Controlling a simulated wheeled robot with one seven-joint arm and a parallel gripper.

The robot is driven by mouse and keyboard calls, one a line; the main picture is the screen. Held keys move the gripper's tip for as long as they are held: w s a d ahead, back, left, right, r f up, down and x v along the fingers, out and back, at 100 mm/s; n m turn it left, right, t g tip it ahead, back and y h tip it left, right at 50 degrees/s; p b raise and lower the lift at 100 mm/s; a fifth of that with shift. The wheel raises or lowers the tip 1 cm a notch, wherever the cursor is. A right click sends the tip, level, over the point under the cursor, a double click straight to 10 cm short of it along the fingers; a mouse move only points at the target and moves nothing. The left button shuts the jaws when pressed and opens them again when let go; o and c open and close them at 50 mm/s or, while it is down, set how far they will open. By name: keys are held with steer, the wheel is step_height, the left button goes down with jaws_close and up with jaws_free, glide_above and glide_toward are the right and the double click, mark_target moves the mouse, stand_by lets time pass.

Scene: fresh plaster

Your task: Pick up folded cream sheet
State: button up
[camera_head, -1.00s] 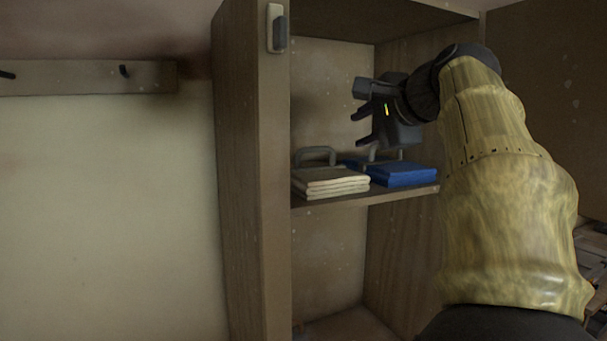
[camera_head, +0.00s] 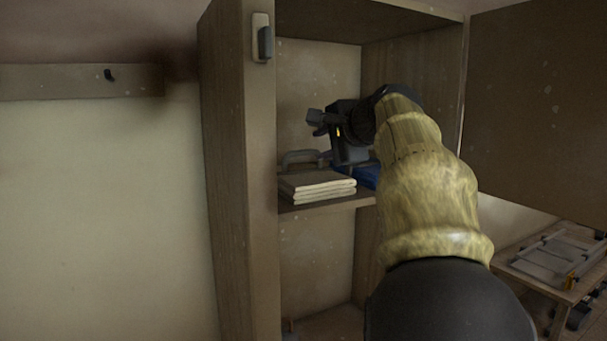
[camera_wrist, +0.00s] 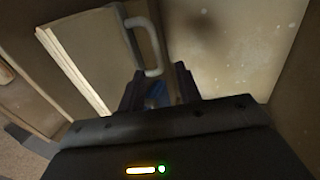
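The folded cream sheet (camera_head: 318,186) lies flat in a stack of layers on the cabinet shelf, at its left front. In the wrist view the sheet (camera_wrist: 75,60) shows at the upper left, beside my fingers. My gripper (camera_head: 322,128) is inside the cabinet, above and slightly behind the sheet, not touching it. In the wrist view the two fingers of my gripper (camera_wrist: 158,88) stand apart, with a bit of blue visible between them and nothing held.
A folded blue cloth (camera_head: 366,176) lies right of the sheet, partly hidden by my arm. A grey handle (camera_head: 300,156) stands behind the sheet. The cabinet's left side panel (camera_head: 240,180) is close to the sheet. A low table (camera_head: 555,270) stands at the right.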

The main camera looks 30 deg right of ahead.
mark_target(304, 152)
steer(key=x, duration=0.3)
steer(key=shift+w+p, duration=0.15)
steer(key=shift+p, duration=0.15)
steer(key=shift+w+a+f+p, duration=0.15)
steer(key=shift+w+a+p, duration=0.05)
steer(key=shift+w+p, duration=0.15)
steer(key=x, duration=0.1)
steer(key=p+x, duration=0.1)
steer(key=x, duration=0.1)
steer(key=p+x, duration=0.1)
steer(key=shift+w+a+f, duration=0.2)
steer(key=shift+a+f, duration=0.05)
steer(key=shift+a, duration=0.05)
steer(key=shift+s, duration=0.15)
jaws_close()
